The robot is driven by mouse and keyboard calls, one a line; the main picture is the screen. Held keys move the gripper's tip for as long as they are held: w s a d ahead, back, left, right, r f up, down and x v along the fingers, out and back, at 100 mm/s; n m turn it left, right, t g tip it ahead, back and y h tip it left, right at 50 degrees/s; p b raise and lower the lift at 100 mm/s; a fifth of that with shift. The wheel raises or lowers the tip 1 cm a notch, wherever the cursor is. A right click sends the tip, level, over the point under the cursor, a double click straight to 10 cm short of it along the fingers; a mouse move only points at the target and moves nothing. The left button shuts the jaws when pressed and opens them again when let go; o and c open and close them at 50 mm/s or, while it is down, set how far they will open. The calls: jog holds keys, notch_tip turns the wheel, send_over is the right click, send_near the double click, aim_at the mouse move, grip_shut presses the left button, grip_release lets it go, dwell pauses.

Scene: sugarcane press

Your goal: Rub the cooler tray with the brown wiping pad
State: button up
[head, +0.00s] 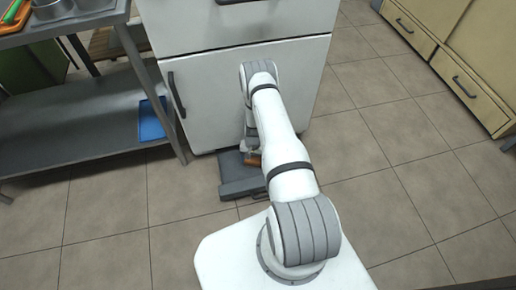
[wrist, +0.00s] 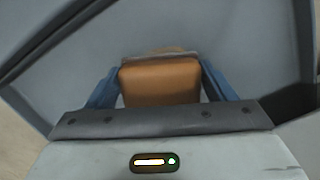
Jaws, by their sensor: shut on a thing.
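The brown wiping pad (wrist: 160,82) sits between the two blue fingers of my gripper (wrist: 159,76) in the wrist view. The gripper is shut on it. A small part of the pad (head: 253,160) shows beside my arm in the head view. The dark grey cooler tray (head: 240,188) lies low at the foot of the white cooler (head: 205,85). The pad is over or against the tray; I cannot tell whether they touch. A smooth grey surface with a dark edge fills the wrist view behind the pad. My arm hides part of the tray's right side.
A metal table with a lower shelf (head: 60,130) stands at the left, with a blue item (head: 153,118) on that shelf. Cream drawers (head: 435,55) stand at the upper right. The tiled floor (head: 400,170) is clear to the right.

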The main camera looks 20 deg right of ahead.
jog(key=shift+w+a+r+p, duration=0.15)
jog(key=shift+a+p, duration=0.2)
jog(key=shift+a, duration=0.55)
jog(key=shift+d+f, duration=0.3)
jog(key=shift+s+d+b, duration=0.15)
jog(key=shift+d+b, duration=0.25)
jog(key=shift+d, duration=0.3)
jog(key=shift+s+d+b, duration=0.1)
jog(key=shift+d+b, duration=0.3)
jog(key=shift+d, duration=0.25)
jog(key=r+p, duration=0.1)
jog(key=r, duration=0.2)
jog(key=r+p, duration=0.1)
jog(key=r, duration=0.1)
jog(key=shift+d+p, duration=0.25)
jog(key=shift+p, duration=0.1)
jog(key=shift+r+p, duration=0.95)
jog(key=shift+r, duration=0.75)
jog(key=shift+s, duration=0.1)
